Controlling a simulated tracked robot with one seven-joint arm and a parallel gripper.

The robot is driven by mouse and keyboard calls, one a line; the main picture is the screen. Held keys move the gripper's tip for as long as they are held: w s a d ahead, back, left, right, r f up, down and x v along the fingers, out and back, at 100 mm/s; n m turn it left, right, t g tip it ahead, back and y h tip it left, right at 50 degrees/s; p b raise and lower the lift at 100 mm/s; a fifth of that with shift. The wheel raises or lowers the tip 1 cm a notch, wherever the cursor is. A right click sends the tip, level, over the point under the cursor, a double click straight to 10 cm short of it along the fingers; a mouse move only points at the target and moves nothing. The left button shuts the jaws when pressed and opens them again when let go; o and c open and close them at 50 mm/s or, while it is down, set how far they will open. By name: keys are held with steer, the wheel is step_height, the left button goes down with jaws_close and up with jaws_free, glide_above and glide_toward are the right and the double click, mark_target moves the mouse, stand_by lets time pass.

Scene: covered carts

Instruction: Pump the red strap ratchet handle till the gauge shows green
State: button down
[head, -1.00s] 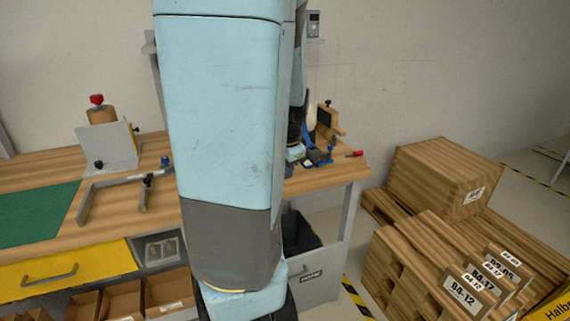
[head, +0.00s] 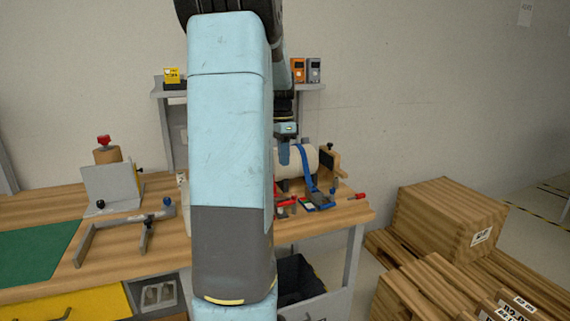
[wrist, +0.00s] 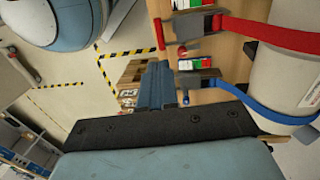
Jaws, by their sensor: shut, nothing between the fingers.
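The red strap (wrist: 268,35) runs over a white roll (wrist: 285,75) to a grey ratchet (wrist: 187,25) with a red handle end (wrist: 160,34). A small red, white and green gauge plate (wrist: 193,4) is beside it, cut by the picture's edge; its reading is unclear. The red ratchet (head: 283,208) shows partly behind my arm in the head view. My gripper (wrist: 157,86) is shut and empty, apart from the ratchets. In the head view my gripper (head: 284,152) is in front of and above the bench, before the roll (head: 301,160).
A blue strap (head: 308,168) and its blue ratchet (head: 320,200) are right of the red one, with a similar gauge plate (wrist: 196,63). A red-handled clamp (head: 356,197) is at the bench's right edge. Wooden crates (head: 445,220) stand right of the bench.

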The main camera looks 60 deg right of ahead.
steer(key=f, duration=0.8)
steer(key=s+a+f, duration=0.1)
steer(key=f, duration=0.2)
steer(key=shift+s+f, duration=0.1)
steer(key=shift+f, duration=0.3)
